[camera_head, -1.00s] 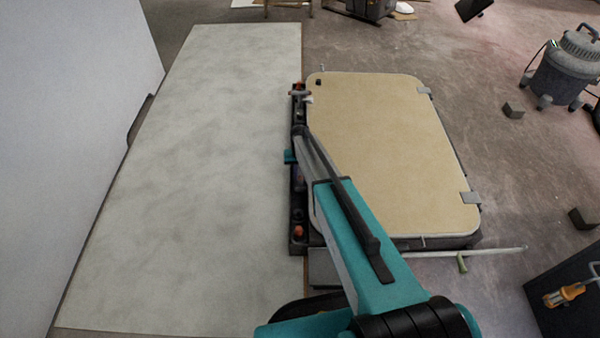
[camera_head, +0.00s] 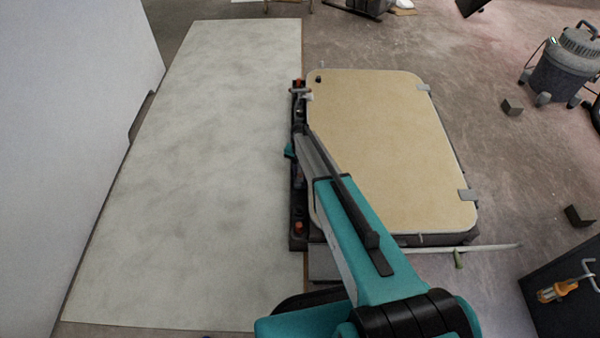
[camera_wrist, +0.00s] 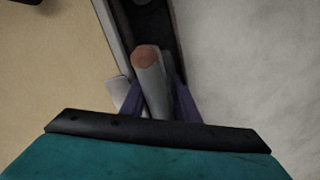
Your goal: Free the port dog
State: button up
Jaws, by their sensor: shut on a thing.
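A hatch with a tan lid (camera_head: 380,140) lies right of a pale panel, and a dark rail (camera_head: 298,242) runs along its left edge. A pale lever (camera_head: 302,91) shows at the far end of the rail, and an orange-topped fitting (camera_head: 299,227) at the near end. My gripper (camera_wrist: 158,98) has purple fingers shut on a grey bar with a copper-coloured end (camera_wrist: 146,58), which I take for the dog's handle. The handle lies along the dark rail. In the head view my arm hides most of the gripper and the handle.
The pale panel (camera_head: 200,150) left of the rail is bare. Metal tabs (camera_head: 467,195) sit on the lid's right edge. A thin rod (camera_head: 480,248) sticks out near the hatch's front. A vacuum (camera_head: 565,65) and small dark blocks stand on the floor at right.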

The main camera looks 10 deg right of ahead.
jog(key=o, duration=0.8)
jog(key=shift+c, duration=0.2)
jog(key=shift+d+n+b, duration=0.1)
jog(key=shift+n+b, duration=0.2)
jog(key=shift+n, duration=0.2)
